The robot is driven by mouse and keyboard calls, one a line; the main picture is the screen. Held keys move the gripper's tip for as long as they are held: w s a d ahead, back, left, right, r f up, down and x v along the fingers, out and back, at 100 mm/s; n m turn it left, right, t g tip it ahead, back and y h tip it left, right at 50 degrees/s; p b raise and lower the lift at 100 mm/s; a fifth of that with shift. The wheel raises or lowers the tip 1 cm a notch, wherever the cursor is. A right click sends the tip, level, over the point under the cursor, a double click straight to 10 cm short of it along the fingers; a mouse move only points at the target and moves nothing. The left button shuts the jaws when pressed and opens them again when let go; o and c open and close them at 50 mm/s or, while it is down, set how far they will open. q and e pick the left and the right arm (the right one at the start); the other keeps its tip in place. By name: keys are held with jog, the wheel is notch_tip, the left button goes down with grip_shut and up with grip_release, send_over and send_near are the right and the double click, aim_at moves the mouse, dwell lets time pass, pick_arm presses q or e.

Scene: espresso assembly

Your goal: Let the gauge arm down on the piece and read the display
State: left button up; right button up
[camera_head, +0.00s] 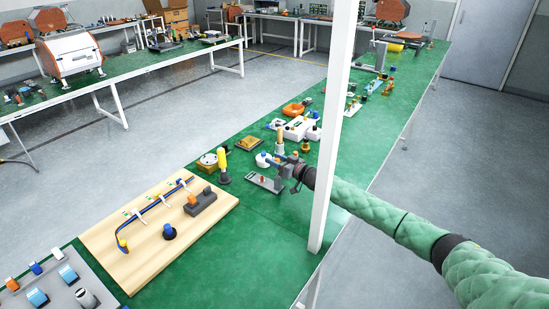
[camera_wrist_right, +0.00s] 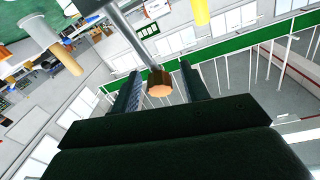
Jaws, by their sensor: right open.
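My right gripper (camera_head: 291,168) reaches in from the right over a small grey stand (camera_head: 257,181) on the green table. A small orange-brown piece (camera_head: 263,179) sits on the stand, just left of the gripper. In the right wrist view, my right gripper (camera_wrist_right: 158,90) is open. A silver rod (camera_wrist_right: 128,38) with a brown, blunt-ended tip (camera_wrist_right: 159,84) shows between its fingers, not visibly clamped. I cannot tell for sure whether this rod is the gauge arm. No readable display shows. My left gripper is not in view.
A wooden board (camera_head: 110,238) with a blue cable lies at the near left. A yellow-handled tool (camera_head: 223,165) and a white-and-blue round item (camera_head: 263,159) stand close to the stand. A white post (camera_head: 334,125) rises at the table's right edge, beside my right arm.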

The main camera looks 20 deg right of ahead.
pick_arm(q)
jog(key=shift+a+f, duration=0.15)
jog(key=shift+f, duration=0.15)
pick_arm(e)
jog(key=shift+w+a, duration=0.25)
jog(key=shift+w, duration=0.1)
grip_shut()
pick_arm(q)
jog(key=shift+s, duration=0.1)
